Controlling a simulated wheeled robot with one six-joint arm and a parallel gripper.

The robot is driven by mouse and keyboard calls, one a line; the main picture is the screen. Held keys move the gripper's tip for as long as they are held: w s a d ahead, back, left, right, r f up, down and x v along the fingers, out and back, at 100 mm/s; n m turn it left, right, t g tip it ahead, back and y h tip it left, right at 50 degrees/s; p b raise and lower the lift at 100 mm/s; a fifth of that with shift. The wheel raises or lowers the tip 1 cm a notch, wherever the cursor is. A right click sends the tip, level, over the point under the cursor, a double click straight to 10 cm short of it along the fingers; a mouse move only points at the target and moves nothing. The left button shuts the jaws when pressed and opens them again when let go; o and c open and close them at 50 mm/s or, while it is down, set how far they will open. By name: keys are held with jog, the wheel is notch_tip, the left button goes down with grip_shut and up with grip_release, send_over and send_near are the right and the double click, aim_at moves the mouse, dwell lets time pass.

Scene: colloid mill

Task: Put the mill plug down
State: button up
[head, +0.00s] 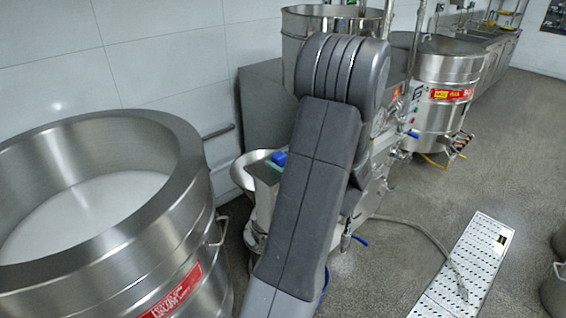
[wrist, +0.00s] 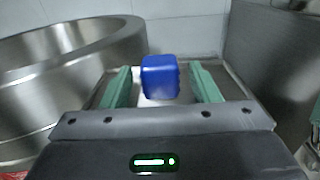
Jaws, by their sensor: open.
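The mill plug (wrist: 160,78) is a blue block-shaped piece that stands between the two green fingers of my gripper (wrist: 161,84) in the wrist view. The fingers are apart, with a visible gap on each side of the plug. A pale surface shows under and around the plug; I cannot tell exactly how it rests there. In the head view the blue plug (head: 279,158) shows as a small patch left of my arm. My arm hides most of that area.
A large steel vat (head: 180,235) with white contents stands at the left. More steel vessels, including one at the back (head: 440,75), stand behind my arm. A perforated metal drain cover (head: 462,275) lies on the floor at the right. A hose crosses the floor.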

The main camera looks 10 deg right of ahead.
jog(key=r+b+v, duration=0.1)
jog(key=v, duration=1.1)
jog(key=shift+a, duration=0.1)
jog(key=x, duration=0.8)
jog(key=f+x, duration=0.1)
jog(key=x, duration=0.3)
jog(key=shift+w+p, duration=0.1)
jog(key=shift+p, duration=0.25)
jog(key=shift+f, duration=0.25)
jog(key=shift+r, duration=0.45)
jog(key=shift+f, duration=0.1)
